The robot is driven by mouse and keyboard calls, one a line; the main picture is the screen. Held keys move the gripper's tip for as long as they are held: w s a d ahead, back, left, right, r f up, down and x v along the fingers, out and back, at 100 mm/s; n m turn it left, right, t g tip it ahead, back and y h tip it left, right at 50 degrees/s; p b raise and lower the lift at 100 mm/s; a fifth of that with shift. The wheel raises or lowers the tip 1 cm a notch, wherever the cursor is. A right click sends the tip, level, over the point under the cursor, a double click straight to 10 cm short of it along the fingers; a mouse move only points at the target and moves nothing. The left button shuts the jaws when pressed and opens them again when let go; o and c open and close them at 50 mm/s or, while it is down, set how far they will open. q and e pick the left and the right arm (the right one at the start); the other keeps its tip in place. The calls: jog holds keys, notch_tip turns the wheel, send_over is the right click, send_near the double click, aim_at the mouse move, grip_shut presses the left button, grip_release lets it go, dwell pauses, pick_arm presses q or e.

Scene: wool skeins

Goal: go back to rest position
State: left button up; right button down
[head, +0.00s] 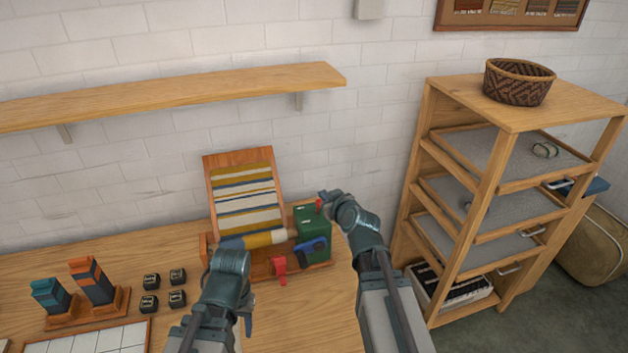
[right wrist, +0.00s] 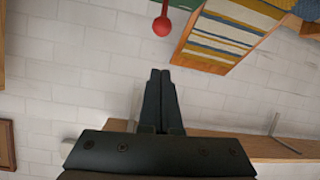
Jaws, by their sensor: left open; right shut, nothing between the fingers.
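My left gripper (head: 226,262) is over the front of the wooden table, before the stand with the striped woven panel (head: 247,200). It is open, and its fingers are mostly hidden by my own wrist. My right gripper (head: 332,200) is raised beside the green box (head: 314,240), near its top right. In the right wrist view its two fingers (right wrist: 160,98) are shut together with nothing between them. A red ball knob (right wrist: 162,26) shows beyond the fingertips, apart from them, with the striped panel (right wrist: 222,38) to its right.
Orange (head: 91,280) and teal (head: 50,296) skeins stand on a wooden holder at left, near several small black blocks (head: 150,282). A wall shelf (head: 170,97) runs above. A tray rack (head: 485,215) with a basket (head: 518,84) on top stands at right.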

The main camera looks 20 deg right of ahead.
jog(key=s+a+f+n+g+y, duration=0.1)
jog(key=s+a+f+g, duration=0.4)
jog(key=a, duration=0.3)
jog(key=s+a+f+n+g+y, duration=0.1)
jog(key=s+a+f+g, duration=0.2)
jog(key=s+a+f, duration=0.35)
jog(key=s+a+f+g+h, duration=0.1)
jog(key=s+g+h, duration=0.3)
jog(key=s, duration=1)
jog(key=shift+a+f+m+g+h, duration=0.35)
jog(key=shift+f+g, duration=0.4)
jog(key=shift+g, duration=0.25)
